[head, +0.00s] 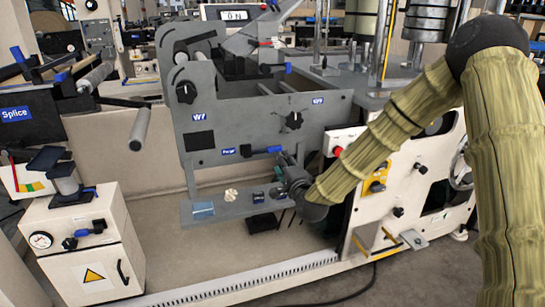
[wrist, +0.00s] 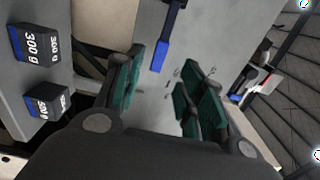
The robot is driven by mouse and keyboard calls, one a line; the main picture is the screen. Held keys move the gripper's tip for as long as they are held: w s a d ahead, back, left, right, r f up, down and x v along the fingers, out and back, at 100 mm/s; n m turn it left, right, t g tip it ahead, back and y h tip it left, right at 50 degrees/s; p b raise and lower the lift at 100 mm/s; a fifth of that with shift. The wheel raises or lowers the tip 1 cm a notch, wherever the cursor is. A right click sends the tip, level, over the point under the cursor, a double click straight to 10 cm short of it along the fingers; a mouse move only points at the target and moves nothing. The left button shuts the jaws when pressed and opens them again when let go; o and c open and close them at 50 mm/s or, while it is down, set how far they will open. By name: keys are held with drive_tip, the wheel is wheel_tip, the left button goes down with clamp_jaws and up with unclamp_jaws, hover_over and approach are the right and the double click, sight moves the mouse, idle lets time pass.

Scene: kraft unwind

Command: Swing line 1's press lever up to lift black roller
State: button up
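A lever with a blue handle (head: 273,149) sticks out of the grey machine panel (head: 225,125), to the right of a small blue label (head: 228,151) that seems to read Press. My gripper (head: 284,163) is in front of the panel, close to this handle. In the wrist view a blue handle on a dark bar (wrist: 160,54) lies ahead of my gripper (wrist: 160,90), between the lines of its fingers but beyond the tips. The green-padded fingers are apart, with nothing between them. I cannot make out the black roller for certain.
Two dark blocks, one marked 300 g (wrist: 38,42) and another (wrist: 46,101), stand on the grey shelf left of my gripper. A second blue-tipped lever (head: 288,68) sits higher up.

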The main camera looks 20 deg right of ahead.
sight(272, 149)
drive_tip(key=w, duration=0.7)
drive_tip(key=w+b, duration=0.1)
drive_tip(key=w, duration=0.2)
drive_tip(key=shift+w+a, duration=0.25)
drive_tip(key=shift+w, duration=0.1)
clamp_jaws()
